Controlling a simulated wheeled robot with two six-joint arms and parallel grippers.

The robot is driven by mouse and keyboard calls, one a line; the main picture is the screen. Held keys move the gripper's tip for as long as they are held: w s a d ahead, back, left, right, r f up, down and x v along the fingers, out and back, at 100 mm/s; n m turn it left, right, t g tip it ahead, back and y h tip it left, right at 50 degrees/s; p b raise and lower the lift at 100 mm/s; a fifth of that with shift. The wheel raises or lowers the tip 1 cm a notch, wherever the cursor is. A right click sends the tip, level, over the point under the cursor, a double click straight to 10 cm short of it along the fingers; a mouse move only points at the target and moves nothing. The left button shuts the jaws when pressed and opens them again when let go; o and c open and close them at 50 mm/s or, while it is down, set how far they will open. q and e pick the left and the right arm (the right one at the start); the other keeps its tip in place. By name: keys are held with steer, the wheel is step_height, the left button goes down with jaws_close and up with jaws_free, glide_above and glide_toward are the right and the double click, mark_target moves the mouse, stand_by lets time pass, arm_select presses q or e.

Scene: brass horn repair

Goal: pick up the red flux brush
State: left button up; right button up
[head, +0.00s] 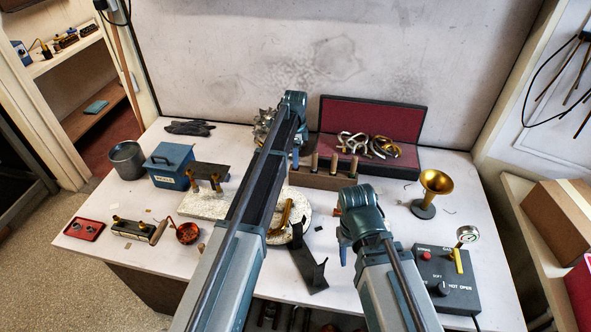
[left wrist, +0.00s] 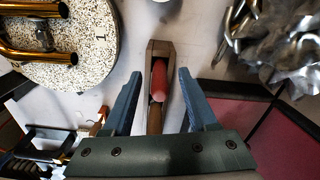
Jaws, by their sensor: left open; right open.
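The red flux brush shows in the left wrist view as a rounded red handle (left wrist: 158,78) in a narrow wooden rack (left wrist: 157,48). My left gripper (left wrist: 159,74) is open, with one blue finger on each side of the rack and handle and a gap on both sides. In the head view the rack (head: 326,182) stands in front of the red-lined case with several handles upright in it. My left gripper (head: 296,155) is at its left end, largely hidden by my arm, and I cannot make out the red handle there. My right gripper (head: 343,254) is mostly hidden below its wrist.
The lined case (head: 371,112) with metal parts stands behind the rack. A speckled round slab (left wrist: 75,50) with brass tubes lies beside it. A dark angled bracket (head: 308,262), a brass horn bell (head: 433,188) and a control box (head: 445,281) occupy the front and right.

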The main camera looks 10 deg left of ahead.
arm_select(q)
steer(key=shift+f+b, duration=0.35)
steer(key=shift+f, duration=0.45)
steer(key=shift+r, duration=0.1)
arm_select(e)
steer(key=shift+f, duration=0.75)
arm_select(q)
jaws_close()
steer(key=shift+r, duration=0.1)
arm_select(e)
steer(key=shift+r, duration=0.1)
arm_select(q)
step_height(320, 180, up, 10)
steer(key=p, duration=1)
steer(key=s+a+t+b, duration=0.1)
steer(key=s+a+t, duration=0.3)
steer(key=a, duration=0.7)
steer(key=shift+s+a, duration=0.15)
steer(key=shift+s, duration=0.2)
arm_select(e)
step_height(320, 180, up, 8)
steer(key=shift+r, duration=0.15)
